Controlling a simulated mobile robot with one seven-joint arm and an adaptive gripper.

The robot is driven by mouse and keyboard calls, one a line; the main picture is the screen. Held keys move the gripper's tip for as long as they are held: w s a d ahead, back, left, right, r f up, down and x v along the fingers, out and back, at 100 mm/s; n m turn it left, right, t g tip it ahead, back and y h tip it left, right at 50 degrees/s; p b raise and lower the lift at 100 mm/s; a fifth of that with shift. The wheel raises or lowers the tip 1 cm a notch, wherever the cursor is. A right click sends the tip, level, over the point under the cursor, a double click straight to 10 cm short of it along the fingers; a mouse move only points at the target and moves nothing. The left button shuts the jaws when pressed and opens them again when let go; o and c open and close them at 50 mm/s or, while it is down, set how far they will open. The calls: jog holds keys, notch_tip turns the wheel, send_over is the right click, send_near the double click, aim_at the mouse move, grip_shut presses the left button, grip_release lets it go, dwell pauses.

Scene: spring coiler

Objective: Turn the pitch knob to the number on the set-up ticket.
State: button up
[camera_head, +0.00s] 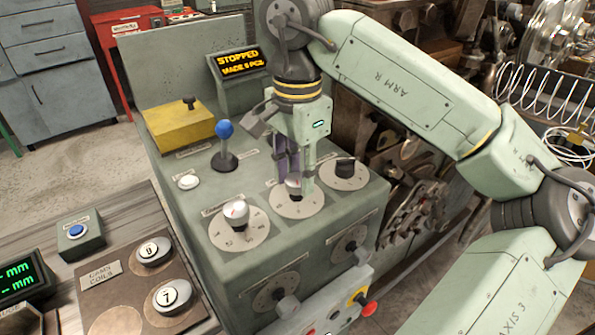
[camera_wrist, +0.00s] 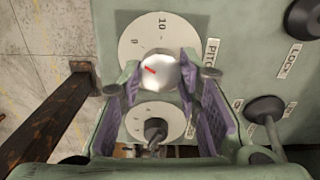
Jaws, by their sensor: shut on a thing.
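The pitch knob is a white round knob with a red mark; it stands on the middle top dial (camera_head: 313,207) in the head view. In the wrist view the pitch knob (camera_wrist: 158,74) sits between my purple-padded fingers, beside the word PITCH. Its dial plate (camera_wrist: 132,30) shows a 10 and a 9; the red mark lies slanted on the knob's face, and its exact reading is unclear. My gripper (camera_head: 296,184) points down from above and is shut on the knob, hiding part of it. I cannot make out a set-up ticket.
A white knob (camera_head: 237,212) stands left of my gripper and a black knob (camera_head: 346,165) right of it, both close. A blue-topped lever (camera_head: 225,131) stands behind left. The screen (camera_head: 240,63) reads STOPPED. Front dials (camera_head: 275,290) and a red button (camera_head: 369,308) are lower.

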jog(key=shift+m, duration=0.3)
jog(key=m+b, duration=0.3)
jog(key=m, duration=0.1)
jog(key=shift+f+m, duration=0.1)
jog(key=shift+m, duration=0.3)
jog(key=m+b, duration=0.1)
jog(key=m, duration=0.5)
jog(key=shift+s+b, duration=0.1)
jog(key=shift+b, duration=0.2)
jog(key=shift+m, duration=0.3)
jog(key=o, duration=1.1)
jog(key=shift+o, duration=0.2)
